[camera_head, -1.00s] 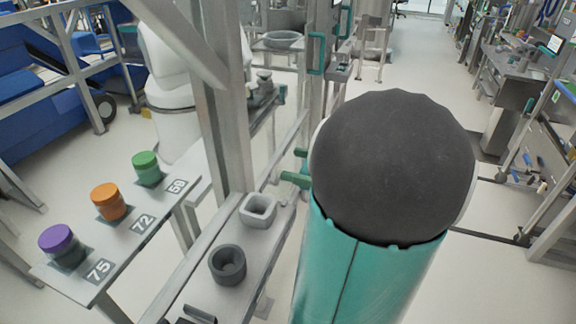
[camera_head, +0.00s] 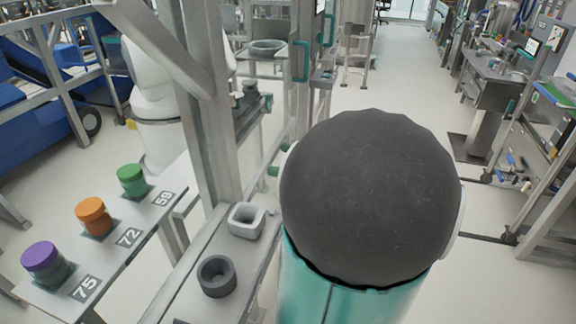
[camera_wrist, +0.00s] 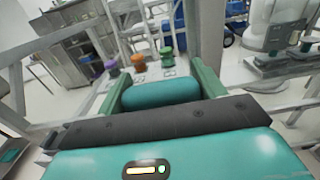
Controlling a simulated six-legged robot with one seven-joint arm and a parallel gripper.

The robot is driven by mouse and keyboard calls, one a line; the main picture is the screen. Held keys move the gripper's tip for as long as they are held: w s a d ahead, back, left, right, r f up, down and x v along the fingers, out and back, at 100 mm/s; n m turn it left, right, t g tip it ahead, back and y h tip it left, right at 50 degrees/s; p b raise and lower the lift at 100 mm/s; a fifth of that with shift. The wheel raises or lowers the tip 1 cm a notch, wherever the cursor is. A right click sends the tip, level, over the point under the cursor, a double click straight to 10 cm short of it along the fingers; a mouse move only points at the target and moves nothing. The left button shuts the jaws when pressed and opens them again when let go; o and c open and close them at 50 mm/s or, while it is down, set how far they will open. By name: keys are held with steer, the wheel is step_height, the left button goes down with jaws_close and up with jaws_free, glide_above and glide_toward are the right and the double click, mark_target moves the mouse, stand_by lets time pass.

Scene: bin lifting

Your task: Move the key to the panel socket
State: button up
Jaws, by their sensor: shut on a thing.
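My gripper (camera_wrist: 160,72) shows in the wrist view with a green finger on each side. It is shut on a rounded teal block, the key (camera_wrist: 160,94), which fills the space between the fingers. The far end of the key is hidden from this angle. In the head view my arm covers most of the gripper, and only a bit of green shows at its left side. I cannot pick out the panel socket in either view.
A shelf (camera_head: 130,245) at left carries purple- (camera_head: 40,257), orange- (camera_head: 92,212) and green-lidded (camera_head: 131,177) jars by labels 75, 72 and 59. A nearer ledge holds a dark round cup (camera_head: 216,277) and a pale square one (camera_head: 246,221). A metal post (camera_head: 205,130) stands close.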

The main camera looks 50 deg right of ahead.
steer(key=shift+r, duration=1.3)
steer(key=shift+w, duration=0.1)
